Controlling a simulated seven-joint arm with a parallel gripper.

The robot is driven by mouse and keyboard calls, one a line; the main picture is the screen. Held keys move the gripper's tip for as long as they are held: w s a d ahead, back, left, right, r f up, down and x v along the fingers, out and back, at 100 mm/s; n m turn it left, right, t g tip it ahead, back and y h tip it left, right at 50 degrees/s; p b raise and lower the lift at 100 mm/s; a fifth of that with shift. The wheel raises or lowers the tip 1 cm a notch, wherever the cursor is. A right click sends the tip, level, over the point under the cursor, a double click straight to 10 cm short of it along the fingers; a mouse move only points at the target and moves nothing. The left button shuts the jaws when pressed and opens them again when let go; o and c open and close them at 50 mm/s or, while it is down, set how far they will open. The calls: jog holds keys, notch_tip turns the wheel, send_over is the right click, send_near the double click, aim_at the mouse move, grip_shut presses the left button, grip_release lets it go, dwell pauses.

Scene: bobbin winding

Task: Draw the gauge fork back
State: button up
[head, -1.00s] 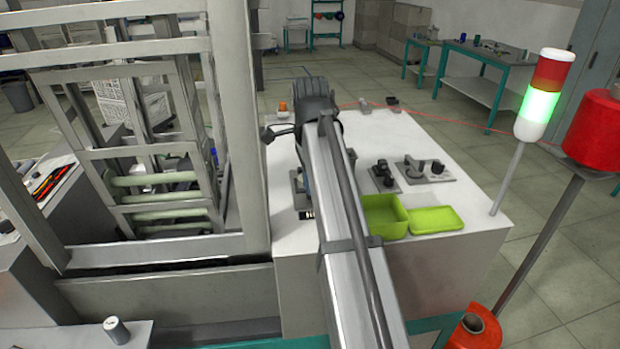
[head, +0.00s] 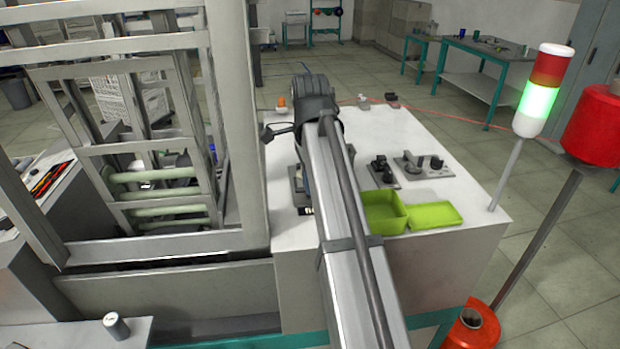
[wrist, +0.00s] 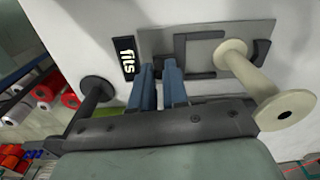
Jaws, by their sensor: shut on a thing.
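In the wrist view my gripper (wrist: 159,72) shows as two blue fingers set close together. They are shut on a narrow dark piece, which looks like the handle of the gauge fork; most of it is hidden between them. The fork's dark square-cornered prongs (wrist: 181,56) seem to lie against a grey plate (wrist: 232,38), just right of the fingers. Whether handle and prongs join is hard to see. In the head view my own arm covers the fingers and the fork.
A cream bobbin (wrist: 252,74) stands close right of the fingers, and a dark round-ended post (wrist: 97,90) stands left. A black "fils" label (wrist: 125,57) is beside them.

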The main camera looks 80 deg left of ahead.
jog(key=shift+d, duration=0.75)
dwell(0.3)
jog(key=o, duration=0.6)
jog(key=shift+r, duration=0.1)
notch_tip(320, 180, up, 7)
jog(key=shift+f, duration=0.1)
dwell(0.7)
